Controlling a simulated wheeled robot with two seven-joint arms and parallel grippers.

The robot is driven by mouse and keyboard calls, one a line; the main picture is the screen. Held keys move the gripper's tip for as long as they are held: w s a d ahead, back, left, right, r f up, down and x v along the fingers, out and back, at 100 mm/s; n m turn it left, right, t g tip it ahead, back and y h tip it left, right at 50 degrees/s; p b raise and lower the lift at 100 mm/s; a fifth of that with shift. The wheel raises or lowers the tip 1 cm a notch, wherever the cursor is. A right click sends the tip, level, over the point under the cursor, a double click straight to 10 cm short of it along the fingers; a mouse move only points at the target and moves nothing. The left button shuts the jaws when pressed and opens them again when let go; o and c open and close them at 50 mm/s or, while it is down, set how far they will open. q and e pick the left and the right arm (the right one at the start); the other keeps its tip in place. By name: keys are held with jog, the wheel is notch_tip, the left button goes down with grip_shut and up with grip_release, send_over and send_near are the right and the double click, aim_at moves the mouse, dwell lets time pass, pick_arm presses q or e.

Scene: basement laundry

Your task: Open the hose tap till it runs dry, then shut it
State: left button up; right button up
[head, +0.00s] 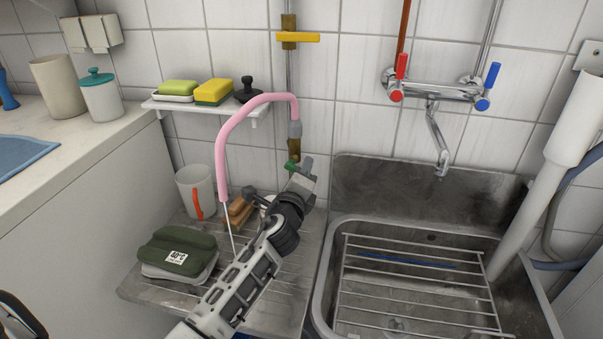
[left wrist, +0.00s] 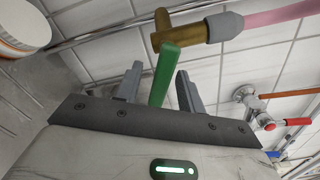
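The brass hose tap (left wrist: 181,36) is on the wall pipe, with a green lever (left wrist: 165,72). In the head view the green lever (head: 291,165) shows just beyond my left gripper (head: 303,176). In the left wrist view my left gripper (left wrist: 158,88) is open, and the lever reaches in between its fingers with gaps on both sides. A pink hose (head: 238,117) arches from the tap over to the left and hangs down. A thin pale stream (head: 230,228) falls from its end towards the draining board (head: 290,283). My right gripper is not in view.
A yellow-handled valve (head: 297,37) sits higher on the pipe. A mug (head: 196,190), wooden block (head: 238,212) and green folded cloth (head: 178,250) stand on the board. A shelf (head: 200,105) holds sponges. The sink with a rack (head: 415,290) is at right.

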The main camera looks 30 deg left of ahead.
pick_arm(q)
jog(key=v, duration=1.6)
dwell(0.6)
